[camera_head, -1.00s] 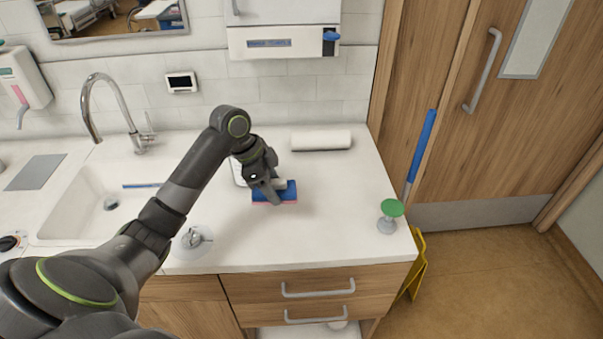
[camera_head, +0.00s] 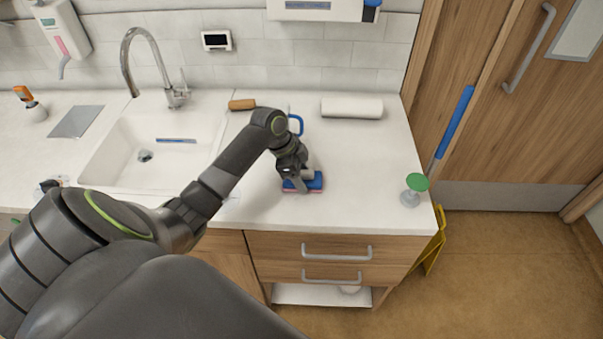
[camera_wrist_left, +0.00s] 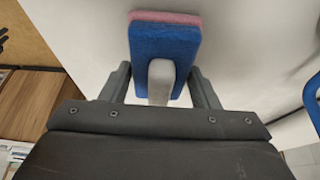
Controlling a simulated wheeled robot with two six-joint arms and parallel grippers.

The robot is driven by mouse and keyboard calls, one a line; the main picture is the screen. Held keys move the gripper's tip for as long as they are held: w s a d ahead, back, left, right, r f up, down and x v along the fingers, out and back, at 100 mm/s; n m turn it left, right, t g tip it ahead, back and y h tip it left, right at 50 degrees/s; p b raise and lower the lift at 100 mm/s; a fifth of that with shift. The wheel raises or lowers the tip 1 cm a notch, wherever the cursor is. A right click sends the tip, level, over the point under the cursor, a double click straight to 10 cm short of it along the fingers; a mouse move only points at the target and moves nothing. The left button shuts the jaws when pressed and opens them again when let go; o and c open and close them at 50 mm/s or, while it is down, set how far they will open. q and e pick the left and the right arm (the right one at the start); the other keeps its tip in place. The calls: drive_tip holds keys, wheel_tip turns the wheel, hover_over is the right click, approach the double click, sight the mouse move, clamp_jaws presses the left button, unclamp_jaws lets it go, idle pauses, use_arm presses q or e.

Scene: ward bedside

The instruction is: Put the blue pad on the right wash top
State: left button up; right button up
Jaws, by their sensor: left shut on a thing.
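The blue pad (camera_head: 317,181) has a blue body, a pink layer on one face and a pale grip block on the other. My left gripper (camera_head: 300,176) is shut on that grip block, over the white right wash top (camera_head: 365,200). The pad is low at the top, pink side down; I cannot tell whether it touches. In the left wrist view, the pad (camera_wrist_left: 165,42) sits between the fingers of the left gripper (camera_wrist_left: 160,88), with the pale block between them. My left forearm hides part of the counter. My right gripper is not in view.
The sink basin (camera_head: 110,160) with its tap (camera_head: 150,65) lies left. A white roll (camera_head: 352,107) and a wooden-handled item (camera_head: 242,104) lie at the back. A blue-handled item (camera_head: 295,124) is partly behind my arm. A green-topped object (camera_head: 416,183) stands near the right edge.

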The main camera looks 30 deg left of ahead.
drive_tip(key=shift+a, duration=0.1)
use_arm(q)
drive_tip(key=shift+f, duration=0.15)
drive_tip(key=o, duration=1)
drive_tip(key=shift+c, duration=0.2)
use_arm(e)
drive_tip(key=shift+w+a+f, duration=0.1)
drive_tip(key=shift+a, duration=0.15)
use_arm(q)
drive_tip(key=b+v, duration=0.2)
drive_tip(key=v, duration=1)
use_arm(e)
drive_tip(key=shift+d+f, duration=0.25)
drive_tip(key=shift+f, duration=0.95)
use_arm(q)
drive_tip(key=shift+s, duration=0.1)
